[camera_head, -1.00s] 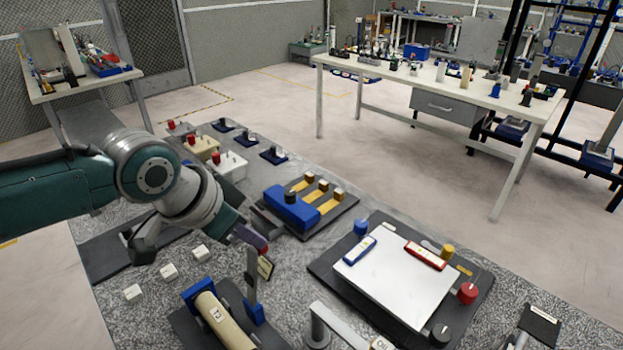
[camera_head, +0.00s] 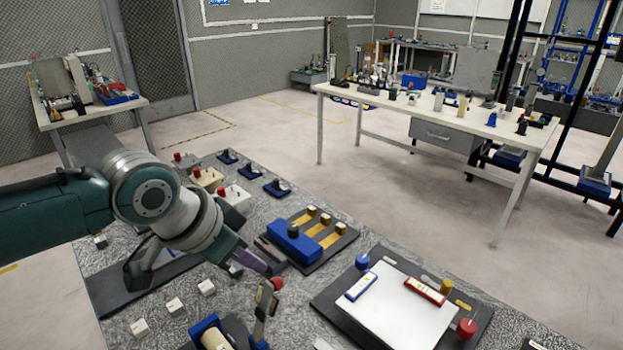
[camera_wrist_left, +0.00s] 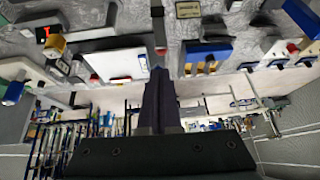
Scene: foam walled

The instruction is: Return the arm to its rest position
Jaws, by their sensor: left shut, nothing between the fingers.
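My left arm comes in from the left in the head view, over the speckled grey table. Its gripper (camera_head: 262,262) is shut and empty, pointing right, above the table between the blue block board and a small upright stand with a red knob (camera_head: 277,284). In the left wrist view the shut fingers (camera_wrist_left: 160,85) show as one dark wedge in the middle. I cannot tell how high the fingertips are above the table. My right gripper is not in view.
A board with a blue block (camera_head: 293,241) lies just beyond the gripper. A dark board with a white plate (camera_head: 400,310) lies to the right. Small white blocks (camera_head: 174,306) lie in front. A white workbench (camera_head: 440,105) stands behind, with clear floor between.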

